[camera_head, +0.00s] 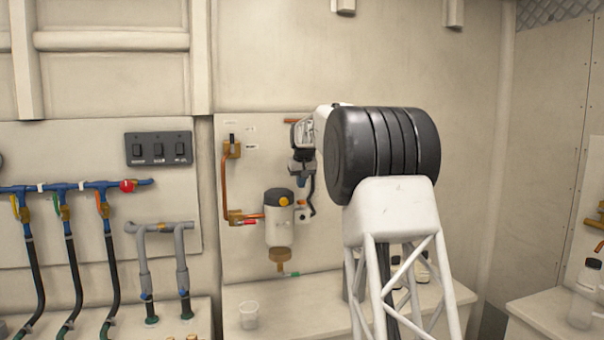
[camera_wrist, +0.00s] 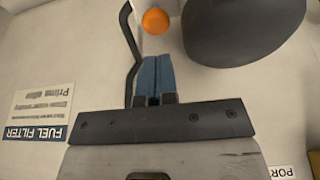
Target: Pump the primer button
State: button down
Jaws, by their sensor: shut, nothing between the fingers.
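The orange primer button (camera_head: 284,201) shows at the black cap (camera_head: 275,194) of the fuel filter (camera_head: 279,225) on the wall panel. In the wrist view the round orange button (camera_wrist: 155,21) lies just beyond my fingertips, beside a large dark rounded shape (camera_wrist: 240,30). My gripper (camera_head: 299,181) is above and slightly right of the button in the head view. In the wrist view its blue fingers (camera_wrist: 153,57) are together, with nothing between them. A gap shows between fingertips and button; its depth is hard to judge.
A black hose (camera_wrist: 131,50) runs close beside my fingers. A "FUEL FILTER" label (camera_wrist: 38,115) is on the panel. A copper pipe (camera_head: 228,185) runs left of the filter. A clear cup (camera_head: 249,315) stands on the ledge below.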

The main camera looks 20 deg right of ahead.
aim_at(301, 201)
jog(key=shift+s+x, duration=0.25)
jog(key=shift+x, duration=0.95)
jog(key=shift+s+x, duration=0.25)
jog(key=shift+x, duration=0.95)
jog(key=shift+f, duration=0.15)
jog(key=shift+f, duration=1.5)
jog(key=w+v, duration=0.1)
jog(key=v, duration=1.4)
jog(key=shift+w+r, duration=0.2)
jog(key=shift+r, duration=0.45)
